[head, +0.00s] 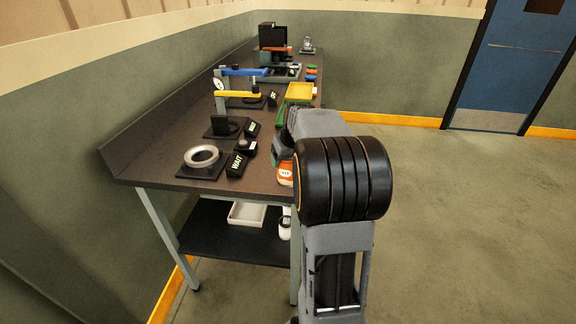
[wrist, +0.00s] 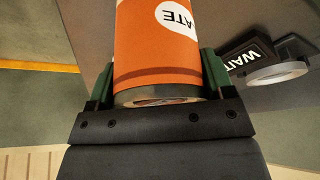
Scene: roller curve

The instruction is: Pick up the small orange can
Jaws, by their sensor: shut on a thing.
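The small orange can (wrist: 153,50) fills the top middle of the wrist view, with a white label patch that reads "ATE". My gripper (wrist: 158,75) is shut on it, with one green-padded finger on each side. In the head view the orange can (head: 285,174) shows at the near right edge of the bench, partly hidden by my arm. My gripper (head: 277,152) is mostly hidden there too. I cannot tell whether the can touches the bench top.
The dark bench (head: 262,178) holds a metal ring on a black base (head: 203,156), a "WAIT" sign (head: 237,165), a yellow-armed fixture (head: 237,94), a blue-armed fixture (head: 243,71) and a yellow tray (head: 299,92). A white bin (head: 247,213) is on the lower shelf. Floor to the right is clear.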

